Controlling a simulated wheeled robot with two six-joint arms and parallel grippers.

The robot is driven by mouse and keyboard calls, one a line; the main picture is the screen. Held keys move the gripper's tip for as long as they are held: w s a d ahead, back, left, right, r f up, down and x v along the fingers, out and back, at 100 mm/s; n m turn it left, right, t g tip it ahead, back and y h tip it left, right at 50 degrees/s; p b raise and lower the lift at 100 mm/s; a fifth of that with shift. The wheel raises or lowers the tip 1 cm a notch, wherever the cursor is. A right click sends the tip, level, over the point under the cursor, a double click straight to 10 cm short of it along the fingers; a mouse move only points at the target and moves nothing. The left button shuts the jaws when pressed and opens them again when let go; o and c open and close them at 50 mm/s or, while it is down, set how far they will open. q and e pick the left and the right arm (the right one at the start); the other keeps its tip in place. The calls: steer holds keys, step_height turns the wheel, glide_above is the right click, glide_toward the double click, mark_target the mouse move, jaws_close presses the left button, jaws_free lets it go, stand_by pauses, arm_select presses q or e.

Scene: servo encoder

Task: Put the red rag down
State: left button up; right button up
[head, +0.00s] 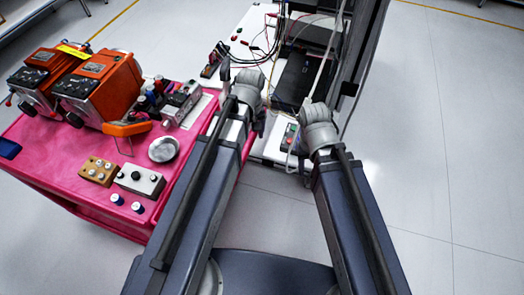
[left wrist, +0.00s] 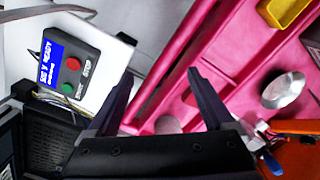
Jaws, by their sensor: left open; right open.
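I cannot make out a red rag in either view. My left gripper (head: 243,98) is at the right edge of the pink cart (head: 50,150) in the head view. In the left wrist view its two dark fingers (left wrist: 160,75) are spread apart with nothing between them, in front of the pink cart rim (left wrist: 165,75). My right gripper (head: 308,140) is beside the white bench, right of the left one. Its fingers are mostly hidden by its wrist, and I see nothing held there.
The cart holds orange machines (head: 105,85), a metal bowl (head: 163,149), a wooden block (head: 98,171) and a grey knob box (head: 139,181). A control box (left wrist: 70,65) with a lit blue display and red and green buttons is on the white bench. Floor at right is clear.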

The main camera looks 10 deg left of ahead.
arm_select(q)
steer(key=s+d+m, duration=0.8)
steer(key=s+m, duration=0.1)
steer(key=shift+d+m+y, duration=0.15)
steer(key=shift+m+y, duration=0.15)
steer(key=shift+m, duration=0.1)
steer(key=shift+o, duration=0.4)
